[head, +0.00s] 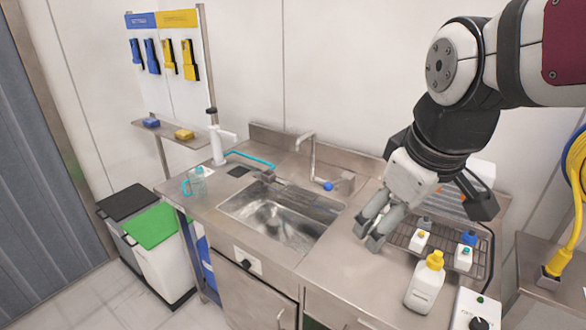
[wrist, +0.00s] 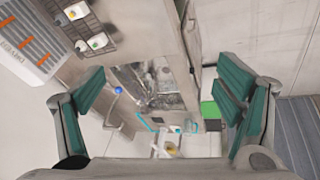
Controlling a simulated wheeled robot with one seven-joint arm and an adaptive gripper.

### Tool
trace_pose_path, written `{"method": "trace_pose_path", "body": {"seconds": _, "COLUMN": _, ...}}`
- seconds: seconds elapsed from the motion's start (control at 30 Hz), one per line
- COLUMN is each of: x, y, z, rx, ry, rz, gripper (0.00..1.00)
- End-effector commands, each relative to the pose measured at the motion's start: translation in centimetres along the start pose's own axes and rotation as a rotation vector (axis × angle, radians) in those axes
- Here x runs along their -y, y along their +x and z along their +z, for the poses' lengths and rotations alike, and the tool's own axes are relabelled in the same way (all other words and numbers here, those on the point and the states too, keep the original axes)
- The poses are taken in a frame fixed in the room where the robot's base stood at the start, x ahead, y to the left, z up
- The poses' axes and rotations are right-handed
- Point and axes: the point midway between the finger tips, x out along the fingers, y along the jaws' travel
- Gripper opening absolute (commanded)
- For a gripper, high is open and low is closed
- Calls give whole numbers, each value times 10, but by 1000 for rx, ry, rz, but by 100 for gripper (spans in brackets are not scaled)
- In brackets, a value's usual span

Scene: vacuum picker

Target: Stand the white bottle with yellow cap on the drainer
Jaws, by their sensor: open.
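A white bottle with a yellow cap (head: 424,289) stands upright on the steel counter, in front of the drainer (head: 484,270), in the head view. My gripper (head: 367,231) is open and empty, between the sink and the drainer, behind and left of the larger bottle. In the wrist view the open fingers frame the sink; part of the drainer (wrist: 101,52) shows at upper left. I cannot make out the larger bottle there.
The sink (head: 285,220) lies left of my gripper, with a blue-tipped tap (head: 312,165) behind. A control box (head: 475,312) stands right of the larger bottle. A clear jug (head: 196,181) stands far left. The counter left of the larger bottle is clear.

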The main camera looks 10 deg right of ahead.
Motion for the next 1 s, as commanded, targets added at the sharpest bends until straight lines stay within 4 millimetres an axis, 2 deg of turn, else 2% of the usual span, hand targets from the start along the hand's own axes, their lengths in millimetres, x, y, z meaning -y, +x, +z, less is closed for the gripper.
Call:
{"method": "trace_pose_path", "body": {"seconds": 0.03, "x": 14, "y": -10, "z": 3, "rx": -37, "ry": 65, "rz": 0, "gripper": 85}}
{"method": "trace_pose_path", "body": {"seconds": 0.1, "x": 28, "y": -19, "z": 9, "rx": -74, "ry": 168, "rz": -9, "gripper": 85}}
{"method": "trace_pose_path", "body": {"seconds": 0.3, "x": 52, "y": -33, "z": 21, "rx": -136, "ry": 361, "rz": -43, "gripper": 85}}
{"method": "trace_pose_path", "body": {"seconds": 1.0, "x": 55, "y": -34, "z": 24, "rx": -145, "ry": 403, "rz": -52, "gripper": 85}}
